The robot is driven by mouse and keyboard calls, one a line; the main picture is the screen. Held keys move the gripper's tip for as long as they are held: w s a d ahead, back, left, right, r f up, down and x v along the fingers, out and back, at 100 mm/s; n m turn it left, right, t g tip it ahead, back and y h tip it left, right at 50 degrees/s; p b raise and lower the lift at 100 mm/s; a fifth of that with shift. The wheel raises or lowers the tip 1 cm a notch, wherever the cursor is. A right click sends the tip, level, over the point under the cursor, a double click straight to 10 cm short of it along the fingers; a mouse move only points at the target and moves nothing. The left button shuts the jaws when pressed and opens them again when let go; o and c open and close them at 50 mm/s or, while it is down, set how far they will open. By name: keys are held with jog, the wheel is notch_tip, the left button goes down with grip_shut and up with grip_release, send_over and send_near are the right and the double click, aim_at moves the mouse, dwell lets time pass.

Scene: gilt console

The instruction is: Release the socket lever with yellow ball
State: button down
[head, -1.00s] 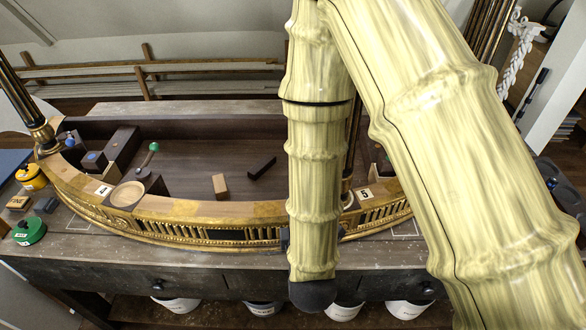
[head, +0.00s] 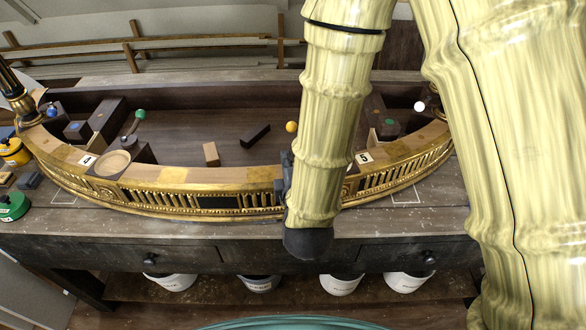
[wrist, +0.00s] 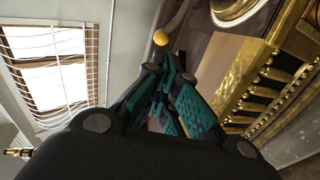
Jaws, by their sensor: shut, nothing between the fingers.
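The yellow ball (head: 291,127) shows in the head view just left of my arm, over the dark floor of the gilt console (head: 215,178). In the wrist view the yellow ball (wrist: 161,38) is just beyond the tips of my gripper (wrist: 167,68). The teal fingers are shut with nothing between them, and I cannot tell whether they touch the ball. The lever's rod and socket are not clear; my arm hides that part in the head view. Most of my gripper is also hidden there behind my arm.
A green-ball lever (head: 139,114) stands at left and a white ball (head: 419,106) at right. A small light block (head: 211,154) and a dark block (head: 255,136) lie on the console floor. The gilt rim curves along the front. A green round object (head: 13,206) sits far left.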

jog(key=shift+b+x, duration=1.05)
jog(key=shift+b, duration=0.05)
jog(key=shift+w+r+p, duration=0.1)
jog(key=shift+w+p, duration=0.15)
jog(key=shift+p, duration=0.2)
jog(key=p+x, duration=0.3)
jog(key=x, duration=0.5)
jog(key=shift+w, duration=0.15)
jog(key=shift+a+f, duration=0.1)
jog(key=shift+f, duration=0.1)
jog(key=shift+w, duration=0.1)
